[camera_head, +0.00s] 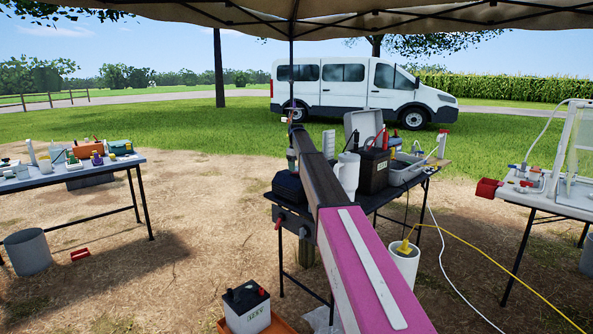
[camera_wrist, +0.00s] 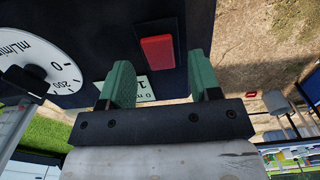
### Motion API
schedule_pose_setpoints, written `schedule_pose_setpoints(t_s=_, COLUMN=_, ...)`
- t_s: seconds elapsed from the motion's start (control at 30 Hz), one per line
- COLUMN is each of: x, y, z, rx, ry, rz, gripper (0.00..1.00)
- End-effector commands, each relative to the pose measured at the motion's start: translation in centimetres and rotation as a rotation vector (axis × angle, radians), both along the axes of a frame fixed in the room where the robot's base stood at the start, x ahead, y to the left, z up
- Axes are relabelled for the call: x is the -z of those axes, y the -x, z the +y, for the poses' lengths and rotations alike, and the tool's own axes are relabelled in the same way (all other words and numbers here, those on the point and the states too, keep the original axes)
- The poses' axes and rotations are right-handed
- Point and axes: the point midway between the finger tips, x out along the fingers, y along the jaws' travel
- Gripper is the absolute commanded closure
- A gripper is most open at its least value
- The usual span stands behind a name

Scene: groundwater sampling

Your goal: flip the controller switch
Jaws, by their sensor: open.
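In the wrist view, a red rocker switch (camera_wrist: 157,52) sits on the dark face of the controller (camera_wrist: 105,30). A white round dial (camera_wrist: 40,62) marked mL/min is on the same face, to the left. My gripper (camera_wrist: 158,78) is open, with its two green fingers apart, one on each side below the switch. Nothing is between the fingers, and I see no clear contact with the switch. In the head view, my arm runs forward to the table, and my gripper (camera_head: 291,160) is small above a dark box (camera_head: 289,187), which appears to be the controller.
A white bucket (camera_head: 404,265) and another battery (camera_head: 246,308) stand on the ground. Side tables stand left (camera_head: 75,174) and right (camera_head: 545,205). Bare dirt lies between.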

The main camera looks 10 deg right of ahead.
Motion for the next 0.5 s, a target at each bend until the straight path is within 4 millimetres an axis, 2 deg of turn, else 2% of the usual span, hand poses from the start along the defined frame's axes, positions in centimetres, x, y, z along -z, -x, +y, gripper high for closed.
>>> schedule_pose_setpoints(t_s=0.4, x=-7.4, y=-0.1, z=0.0, rx=0.000, ry=0.000, rz=-0.001, gripper=0.43)
schedule_pose_setpoints(t_s=0.5, x=-8.6, y=-0.1, z=0.1, rx=0.000, ry=0.001, rz=-0.001, gripper=0.43)
